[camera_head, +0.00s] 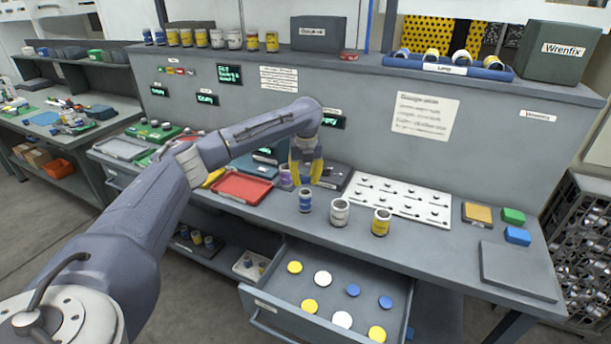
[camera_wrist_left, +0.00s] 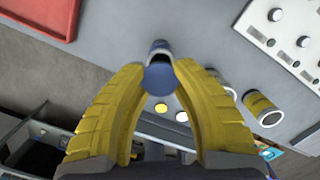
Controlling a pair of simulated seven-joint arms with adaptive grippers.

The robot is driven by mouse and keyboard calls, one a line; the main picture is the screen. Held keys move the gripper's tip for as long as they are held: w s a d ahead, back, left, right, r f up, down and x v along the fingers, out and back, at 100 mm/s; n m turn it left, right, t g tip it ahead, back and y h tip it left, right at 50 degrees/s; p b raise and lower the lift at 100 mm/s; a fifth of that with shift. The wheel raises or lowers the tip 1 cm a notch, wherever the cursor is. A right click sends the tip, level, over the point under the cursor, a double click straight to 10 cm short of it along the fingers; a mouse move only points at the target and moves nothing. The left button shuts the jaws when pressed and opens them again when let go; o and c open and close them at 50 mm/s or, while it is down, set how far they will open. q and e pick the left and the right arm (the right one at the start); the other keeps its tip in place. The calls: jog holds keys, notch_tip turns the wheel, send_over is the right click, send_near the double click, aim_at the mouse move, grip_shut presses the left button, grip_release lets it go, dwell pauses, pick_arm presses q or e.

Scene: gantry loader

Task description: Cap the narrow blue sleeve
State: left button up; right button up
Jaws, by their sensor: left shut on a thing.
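My left gripper (camera_head: 306,184) has yellow fingers and hangs over the bench, just behind and above the narrow blue sleeve (camera_head: 305,201). In the left wrist view its fingertips (camera_wrist_left: 159,76) are shut on a round blue cap (camera_wrist_left: 158,80). The blue sleeve (camera_wrist_left: 160,46) stands upright just beyond the cap there, its opening partly hidden. The cap looks apart from the sleeve, but I cannot tell the gap. A wider white sleeve (camera_head: 340,212) and a yellow sleeve (camera_head: 381,223) stand to the right. My right gripper is not in view.
An open drawer (camera_head: 262,322) below the bench front holds several yellow, white and blue caps (camera_head: 353,290). A red tray (camera_head: 240,187) lies to the left. A white pegged board (camera_head: 397,199) lies behind the sleeves. A purple item (camera_head: 286,180) stands beside the gripper.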

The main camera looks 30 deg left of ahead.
aim_at(305, 189)
pick_arm(q)
jog(key=shift+f, duration=2)
jog(key=shift+f, duration=0.25)
jog(key=o, duration=0.9)
jog(key=r, duration=0.8)
jog(key=s+d+r, duration=0.1)
jog(key=r, duration=0.3)
